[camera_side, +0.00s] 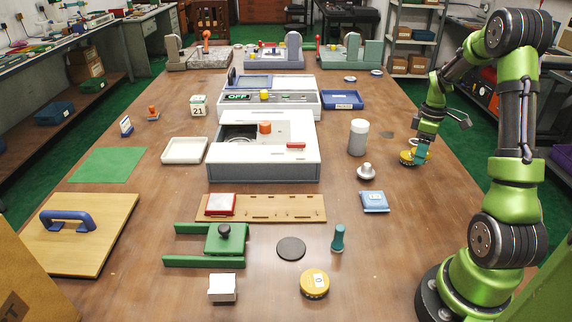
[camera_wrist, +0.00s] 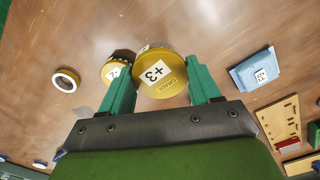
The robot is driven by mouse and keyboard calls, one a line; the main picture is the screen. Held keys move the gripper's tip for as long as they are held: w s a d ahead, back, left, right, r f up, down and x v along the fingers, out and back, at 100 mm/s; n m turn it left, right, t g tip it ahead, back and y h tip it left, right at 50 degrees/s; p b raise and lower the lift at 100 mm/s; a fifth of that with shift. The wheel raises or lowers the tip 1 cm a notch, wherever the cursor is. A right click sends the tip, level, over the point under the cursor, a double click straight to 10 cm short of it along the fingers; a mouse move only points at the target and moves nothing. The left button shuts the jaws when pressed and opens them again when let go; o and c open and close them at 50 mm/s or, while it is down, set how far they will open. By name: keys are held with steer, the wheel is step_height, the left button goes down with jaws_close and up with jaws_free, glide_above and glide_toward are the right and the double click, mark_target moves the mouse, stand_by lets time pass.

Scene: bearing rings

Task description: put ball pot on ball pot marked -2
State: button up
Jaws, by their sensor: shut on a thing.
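My gripper (camera_wrist: 160,82) is shut on a round yellow ball pot marked +3 (camera_wrist: 162,84), with one green finger on each side. Another yellow ball pot (camera_wrist: 115,72), whose label looks like -2, stands on the table just left of the held pot in the wrist view. The held pot overlaps its edge in the picture and looks nearer to the camera. In the side view my gripper (camera_side: 421,155) is low at the table's right side, with yellow pot surface (camera_side: 407,158) showing by the fingers. I cannot tell there which pot it is or whether the pots touch.
A blue pad (camera_wrist: 253,70) and a tan board (camera_wrist: 283,122) lie to the right in the wrist view. A grey cylinder (camera_side: 358,138) and a metal knob (camera_side: 366,172) stand nearby. Another yellow pot (camera_side: 314,284) is at the front.

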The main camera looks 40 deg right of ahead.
steer(key=w+d, duration=0.1)
steer(key=d, duration=0.1)
steer(key=w+d, duration=0.4)
steer(key=shift+w+d+f, duration=0.15)
steer(key=shift+d+f, duration=0.25)
steer(key=shift+f, duration=1.75)
steer(key=shift+f, duration=0.1)
steer(key=o, duration=1.2)
steer(key=shift+c, duration=0.2)
